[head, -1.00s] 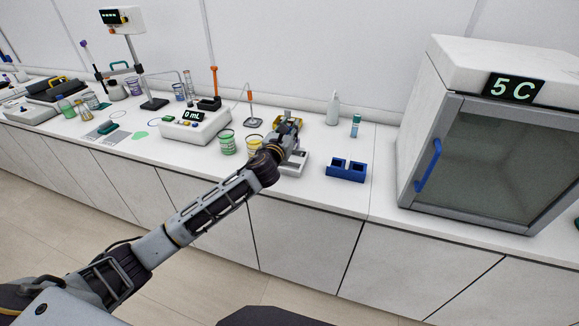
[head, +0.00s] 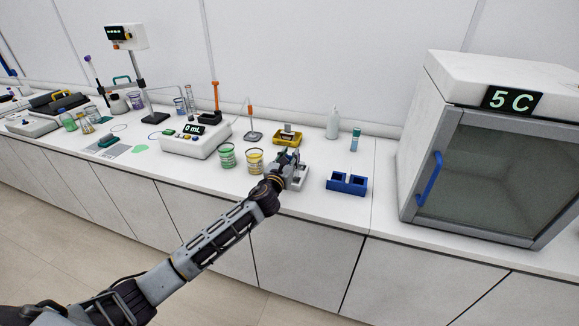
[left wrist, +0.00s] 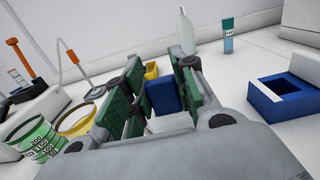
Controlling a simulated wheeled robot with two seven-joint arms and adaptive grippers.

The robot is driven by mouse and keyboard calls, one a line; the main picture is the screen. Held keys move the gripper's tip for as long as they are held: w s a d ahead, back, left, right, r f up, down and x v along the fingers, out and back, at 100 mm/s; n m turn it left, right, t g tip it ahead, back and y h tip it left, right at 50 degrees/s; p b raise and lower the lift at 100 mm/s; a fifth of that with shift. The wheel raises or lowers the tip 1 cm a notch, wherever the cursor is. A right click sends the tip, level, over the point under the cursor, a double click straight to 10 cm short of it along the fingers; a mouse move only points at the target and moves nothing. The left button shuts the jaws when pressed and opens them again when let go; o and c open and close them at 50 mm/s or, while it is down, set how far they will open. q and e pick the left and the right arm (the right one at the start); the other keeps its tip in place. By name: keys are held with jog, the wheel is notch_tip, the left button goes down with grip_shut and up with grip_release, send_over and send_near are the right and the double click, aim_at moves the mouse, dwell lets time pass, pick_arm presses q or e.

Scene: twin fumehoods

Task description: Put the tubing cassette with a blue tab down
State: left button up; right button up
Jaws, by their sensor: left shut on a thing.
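My left gripper (head: 289,158) is over the worktop near its front edge, just in front of a yellow tray. In the left wrist view its two green-padded fingers (left wrist: 155,95) are shut on the tubing cassette, whose blue tab (left wrist: 163,97) shows between them. Most of the cassette is hidden by the fingers, and I cannot tell whether it touches anything below. My right gripper is not in view.
The yellow tray (head: 284,141) is behind the gripper. A cooler (head: 480,165) marked 5 C is far right. Worktop between block and cooler is clear.

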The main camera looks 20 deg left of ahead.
pick_arm(q)
notch_tip(320, 180, down, 3)
jog(key=shift+f+b, duration=0.2)
jog(key=shift+b, duration=0.2)
jog(key=shift+f, duration=0.15)
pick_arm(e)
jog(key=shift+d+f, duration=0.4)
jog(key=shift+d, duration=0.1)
pick_arm(q)
jog(key=shift+f, duration=0.1)
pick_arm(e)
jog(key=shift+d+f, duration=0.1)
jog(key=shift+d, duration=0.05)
pick_arm(q)
jog(key=o, duration=1)
jog(key=shift+c, duration=0.2)
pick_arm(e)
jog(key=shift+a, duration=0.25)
